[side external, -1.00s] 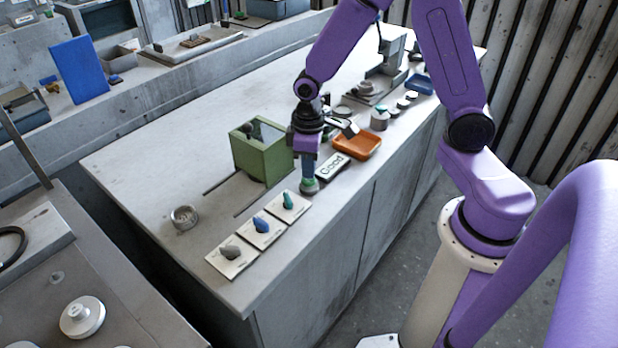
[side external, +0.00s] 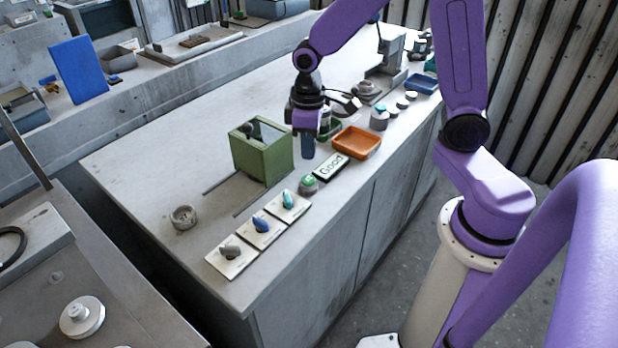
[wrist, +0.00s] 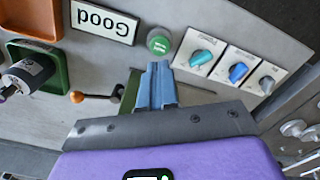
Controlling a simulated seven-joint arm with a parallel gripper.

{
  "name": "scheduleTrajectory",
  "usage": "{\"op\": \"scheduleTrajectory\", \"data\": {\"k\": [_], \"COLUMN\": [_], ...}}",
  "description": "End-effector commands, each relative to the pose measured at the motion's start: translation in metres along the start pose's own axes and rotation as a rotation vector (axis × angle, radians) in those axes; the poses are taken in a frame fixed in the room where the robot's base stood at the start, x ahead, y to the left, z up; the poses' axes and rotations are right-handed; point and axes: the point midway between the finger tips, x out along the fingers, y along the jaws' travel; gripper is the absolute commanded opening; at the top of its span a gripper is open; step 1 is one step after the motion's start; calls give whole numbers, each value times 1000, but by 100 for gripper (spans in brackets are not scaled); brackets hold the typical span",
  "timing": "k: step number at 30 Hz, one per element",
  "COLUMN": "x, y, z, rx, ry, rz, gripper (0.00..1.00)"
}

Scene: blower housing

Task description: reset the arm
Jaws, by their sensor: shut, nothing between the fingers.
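My gripper (side external: 308,149) hangs above the bench, between the green box and the orange tray. Its blue fingers are shut with nothing between them. In the wrist view the shut fingertips (wrist: 155,68) lie in front of a green round button (wrist: 159,42). In the side view the button (side external: 308,183) stands on the bench, below and apart from the fingers.
The green box (side external: 262,160) stands close left of my gripper. The orange tray (side external: 357,142) and the "Good" sign (side external: 331,166) are to the right. Three knob plates (side external: 262,230) line the front edge. A metal ring (side external: 184,217) lies at left. The bench between is clear.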

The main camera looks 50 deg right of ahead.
Motion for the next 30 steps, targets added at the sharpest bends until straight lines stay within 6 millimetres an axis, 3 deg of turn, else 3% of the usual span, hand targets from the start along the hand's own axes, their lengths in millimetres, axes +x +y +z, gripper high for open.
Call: {"op": "scheduleTrajectory", "data": {"k": [4,8,18,24,30], "x": [-6,-18,-50,-58,-61], "y": [-11,-36,-99,-116,-121], "z": [6,24,104,150,172], "rx": [-33,-113,-376,-506,-567], "ry": [5,10,24,29,30], "rz": [0,0,-4,-8,-10], "gripper": [0,0,0,0,0]}}
